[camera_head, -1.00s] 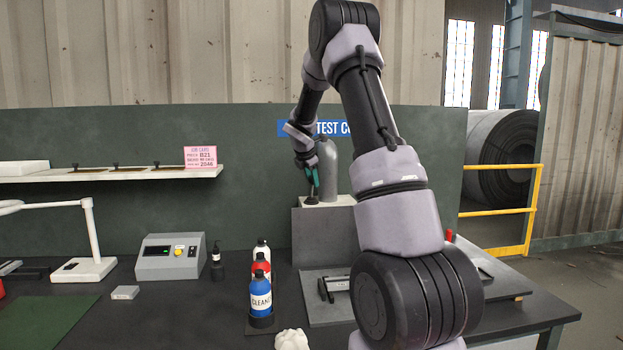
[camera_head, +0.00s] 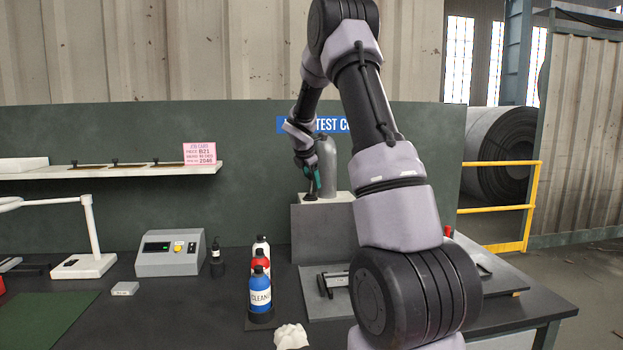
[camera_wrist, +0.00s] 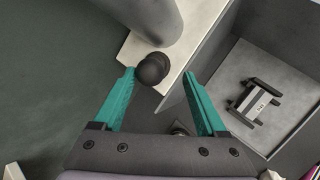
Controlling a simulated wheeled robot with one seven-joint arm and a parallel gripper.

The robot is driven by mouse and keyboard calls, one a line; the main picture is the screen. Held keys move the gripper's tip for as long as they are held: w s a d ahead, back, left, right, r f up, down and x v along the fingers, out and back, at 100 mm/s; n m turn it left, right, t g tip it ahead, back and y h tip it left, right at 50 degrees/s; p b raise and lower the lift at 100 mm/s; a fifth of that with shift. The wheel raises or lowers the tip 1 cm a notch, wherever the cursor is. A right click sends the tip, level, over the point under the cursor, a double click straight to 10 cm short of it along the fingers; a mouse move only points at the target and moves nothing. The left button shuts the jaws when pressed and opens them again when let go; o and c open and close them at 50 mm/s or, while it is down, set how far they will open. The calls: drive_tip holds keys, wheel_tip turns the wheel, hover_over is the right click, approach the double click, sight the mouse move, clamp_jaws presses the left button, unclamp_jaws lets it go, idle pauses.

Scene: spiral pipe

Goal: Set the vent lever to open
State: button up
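My gripper (camera_head: 313,180) is at the pale-topped grey block at the back of the bench, beside a grey cylinder (camera_head: 327,168). In the wrist view its two teal fingers (camera_wrist: 158,74) are spread apart. A round black knob (camera_wrist: 153,68) shows between the fingertips, with gaps on both sides; it seems to be the lever's end. A dark piece also shows under the fingers in the head view (camera_head: 310,197). The lever's shaft and any open mark are hidden or too small to read.
The pale block top (camera_wrist: 196,18) ends close to the knob. A labelled part with black handles (camera_wrist: 258,101) lies on a grey plate to the right. Bottles (camera_head: 260,287), a control box (camera_head: 168,253) and a white lamp (camera_head: 92,240) stand on the bench.

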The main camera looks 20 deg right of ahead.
drive_tip(key=shift+r, duration=0.1)
drive_tip(key=v, duration=1)
drive_tip(key=shift+a+r, duration=0.15)
drive_tip(key=shift+r, duration=0.1)
drive_tip(key=shift+s, duration=0.15)
drive_tip(key=s+a+r+m+y, duration=0.1)
drive_tip(key=s+a+r+m, duration=0.2)
drive_tip(key=s, duration=0.4)
drive_tip(key=s+a+r+m+y, duration=0.1)
drive_tip(key=s+a+r+m, duration=0.1)
drive_tip(key=s+m, duration=0.35)
drive_tip(key=s+a+r+m+y, duration=0.1)
drive_tip(key=s+a+r+m, duration=0.2)
drive_tip(key=s, duration=0.4)
drive_tip(key=s+a+f+m+y, duration=0.1)
drive_tip(key=s+a+m, duration=0.1)
drive_tip(key=s+m, duration=0.2)
drive_tip(key=s+a+f+m+t+y, duration=0.1)
drive_tip(key=s+a+m, duration=0.2)
drive_tip(key=s, duration=0.4)
drive_tip(key=s+a+f+m+y, duration=0.1)
drive_tip(key=s+a+m, duration=0.2)
drive_tip(key=s+m, duration=0.2)
drive_tip(key=shift+s+y, duration=0.4)
drive_tip(key=shift+s, duration=0.4)
